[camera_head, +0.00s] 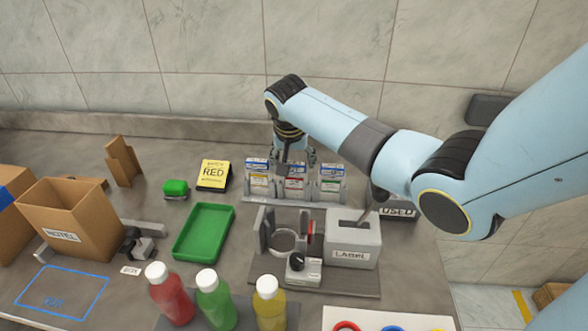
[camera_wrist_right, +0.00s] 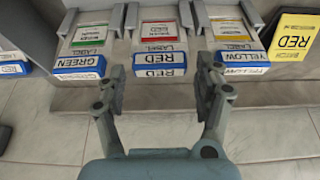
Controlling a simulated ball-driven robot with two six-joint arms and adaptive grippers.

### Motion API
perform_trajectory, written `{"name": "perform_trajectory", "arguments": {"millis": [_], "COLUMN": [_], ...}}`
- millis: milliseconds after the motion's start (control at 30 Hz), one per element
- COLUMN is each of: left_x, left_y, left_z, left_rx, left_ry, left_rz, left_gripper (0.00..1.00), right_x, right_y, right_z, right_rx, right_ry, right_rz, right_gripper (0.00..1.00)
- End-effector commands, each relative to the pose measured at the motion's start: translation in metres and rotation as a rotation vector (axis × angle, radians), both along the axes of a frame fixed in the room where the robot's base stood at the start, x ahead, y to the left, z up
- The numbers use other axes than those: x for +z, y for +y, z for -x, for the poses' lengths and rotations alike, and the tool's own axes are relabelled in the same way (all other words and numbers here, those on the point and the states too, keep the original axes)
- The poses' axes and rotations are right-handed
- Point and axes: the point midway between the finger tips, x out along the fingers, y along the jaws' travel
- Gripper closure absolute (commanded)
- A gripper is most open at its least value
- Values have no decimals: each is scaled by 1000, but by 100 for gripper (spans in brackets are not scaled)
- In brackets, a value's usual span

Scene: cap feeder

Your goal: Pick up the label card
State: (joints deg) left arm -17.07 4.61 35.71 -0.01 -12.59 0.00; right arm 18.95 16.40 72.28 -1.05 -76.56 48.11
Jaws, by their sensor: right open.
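Three label cards stand in slots of a grey rack (camera_head: 240,197) at the back of the bench. The yellow label card (camera_head: 257,168) is at left, the red label card (camera_head: 295,183) in the middle and the green label card (camera_head: 331,180) at right. In the right wrist view the order is mirrored: green card (camera_wrist_right: 80,65), red card (camera_wrist_right: 160,62), yellow card (camera_wrist_right: 243,64). My right gripper (camera_wrist_right: 164,72) is open and empty, its fingers on either side of the red card in that view. Contact cannot be told. In the head view the gripper (camera_head: 291,152) is above the rack, partly hidden.
A yellow "BATCH RED" sign (camera_head: 213,175) stands left of the rack. A grey LABEL box (camera_head: 353,245) and a clamp fixture (camera_head: 283,240) stand in front. A green tray (camera_head: 203,232), several bottles (camera_head: 214,300) and a NOTEL carton (camera_head: 68,225) occupy the front and left.

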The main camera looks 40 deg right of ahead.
Motion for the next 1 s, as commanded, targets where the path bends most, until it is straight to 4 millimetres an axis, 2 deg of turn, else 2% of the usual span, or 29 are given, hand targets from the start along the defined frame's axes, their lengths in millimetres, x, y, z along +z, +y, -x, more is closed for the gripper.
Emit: {"name": "perform_trajectory", "arguments": {"millis": [33,133,267,467,700,900,1000], "left_x": [4,2,1,0,0,0,0], "left_y": [0,0,0,0,0,0,0], "left_z": [-8,-13,-7,7,10,5,3], "left_rx": [-1,-1,0,1,1,1,0], "left_ry": [-13,-20,-10,10,15,9,5], "left_rz": [0,1,0,0,1,1,1], "left_gripper": [60,60,60,60,60,60,60], "right_x": [-6,-19,-26,-26,-26,-25,-17], "right_y": [-2,-6,-8,-8,-8,-8,-8], "right_z": [0,-4,-5,-6,-6,-6,-7], "right_rx": [-1,-1,0,0,0,0,1], "right_ry": [3,0,0,-1,-1,-1,-4], "right_rz": [0,0,0,0,0,0,1], "right_gripper": [31,31,31,31,60,61,61]}}
